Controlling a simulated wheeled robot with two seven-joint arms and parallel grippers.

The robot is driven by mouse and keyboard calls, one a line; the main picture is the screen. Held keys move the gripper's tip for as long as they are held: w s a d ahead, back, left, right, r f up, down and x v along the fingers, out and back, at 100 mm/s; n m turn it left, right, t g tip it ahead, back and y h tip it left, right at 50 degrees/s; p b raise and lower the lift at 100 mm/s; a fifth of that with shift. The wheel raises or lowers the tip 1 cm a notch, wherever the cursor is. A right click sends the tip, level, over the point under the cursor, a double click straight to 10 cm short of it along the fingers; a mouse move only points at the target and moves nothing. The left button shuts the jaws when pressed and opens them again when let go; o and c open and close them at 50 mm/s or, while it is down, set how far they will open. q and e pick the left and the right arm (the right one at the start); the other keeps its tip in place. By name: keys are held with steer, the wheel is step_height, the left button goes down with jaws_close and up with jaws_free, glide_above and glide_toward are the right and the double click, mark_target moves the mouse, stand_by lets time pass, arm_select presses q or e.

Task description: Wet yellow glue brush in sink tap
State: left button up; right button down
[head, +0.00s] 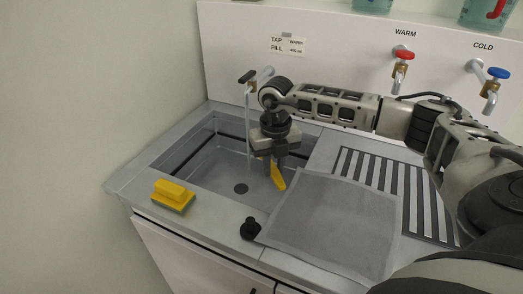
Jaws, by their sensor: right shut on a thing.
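The sink (215,172) is a grey basin at centre left with a dark round drain. The sink tap (254,83) is on the wall behind it, and a thin pale stream of water (247,120) falls from it. My right gripper (277,160) is over the basin, pointing down, shut on the yellow glue brush (279,180). The brush hangs tilted below the fingers; its upper part is hidden by them. The stream falls just left of the gripper; I cannot tell whether it touches the brush. My left gripper is not in view.
A yellow and green sponge (173,196) lies on the left front rim. A black knob-like object (250,229) stands on the front rim. A grey cloth (335,222) covers the counter beside the slotted drainboard (413,200). Warm (402,56) and cold (492,80) taps are on the wall at right.

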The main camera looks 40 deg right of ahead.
steer(key=shift+s+a+p, duration=0.2)
steer(key=shift+s+p, duration=0.35)
steer(key=shift+s, duration=1.65)
steer(key=shift+s+a, duration=0.15)
steer(key=shift+s, duration=0.4)
steer(key=shift+f, duration=0.1)
steer(key=s+r+p, duration=0.3)
steer(key=shift+s+a+r, duration=0.15)
steer(key=shift+s+r, duration=0.05)
steer(key=shift+s, duration=0.1)
steer(key=shift+s+a+r, duration=0.1)
steer(key=shift+s+r, duration=0.35)
steer(key=shift+s, duration=0.15)
steer(key=shift+a, duration=0.1)
